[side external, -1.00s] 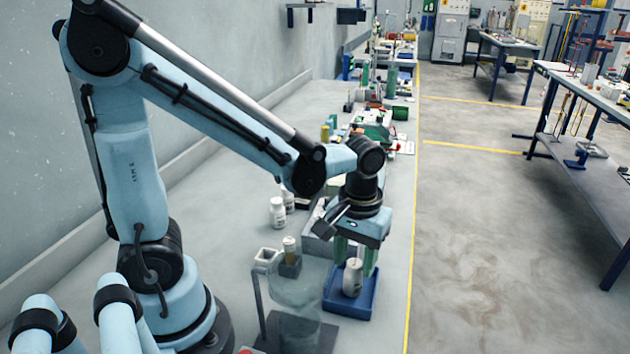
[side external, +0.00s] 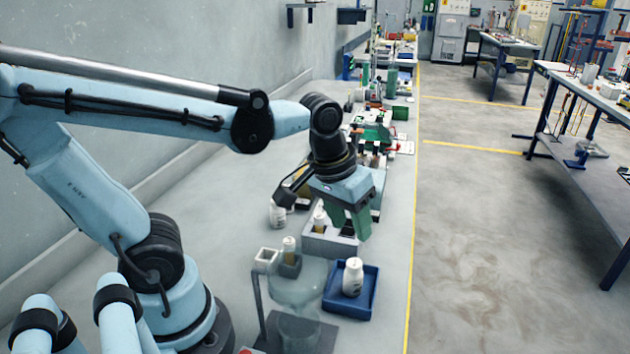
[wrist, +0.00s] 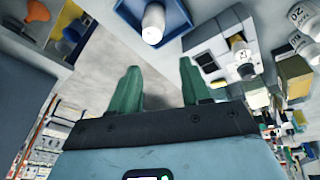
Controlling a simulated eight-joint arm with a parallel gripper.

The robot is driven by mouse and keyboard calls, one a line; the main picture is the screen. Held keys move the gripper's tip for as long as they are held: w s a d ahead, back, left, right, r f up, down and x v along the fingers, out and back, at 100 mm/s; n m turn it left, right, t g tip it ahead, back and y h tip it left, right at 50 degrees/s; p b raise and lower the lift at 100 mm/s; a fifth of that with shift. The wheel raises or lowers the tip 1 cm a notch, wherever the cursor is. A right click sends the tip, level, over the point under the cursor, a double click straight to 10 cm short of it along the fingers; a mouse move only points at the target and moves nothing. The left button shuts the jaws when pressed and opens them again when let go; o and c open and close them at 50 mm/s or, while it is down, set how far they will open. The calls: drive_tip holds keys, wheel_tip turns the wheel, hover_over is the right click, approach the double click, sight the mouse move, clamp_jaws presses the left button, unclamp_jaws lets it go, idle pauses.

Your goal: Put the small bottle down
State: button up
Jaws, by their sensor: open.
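The small white bottle (side external: 352,276) stands upright in the blue tray (side external: 368,301) near the bench's right edge. In the wrist view the bottle (wrist: 153,22) and part of the blue tray (wrist: 180,12) show at the top, beyond the fingertips. My gripper (side external: 350,232) is open and empty, with green fingers. It is raised above and behind the tray in the side view, apart from the bottle. In the wrist view my gripper (wrist: 157,78) has a wide gap between its fingers.
A grey holder (side external: 325,243) with small bottles stands behind the tray. A clear glass vessel (side external: 298,285) stands just left of the tray. White bottles (side external: 277,213) stand further left. Several items crowd the far bench; the bench's left strip is clear.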

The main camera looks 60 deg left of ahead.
drive_tip(key=m+t, duration=0.1)
drive_tip(key=a+m+t, duration=0.1)
drive_tip(key=m+t, duration=0.1)
drive_tip(key=shift+s+a+t, duration=0.2)
drive_tip(key=shift+a+t, duration=0.15)
drive_tip(key=shift+t, duration=0.05)
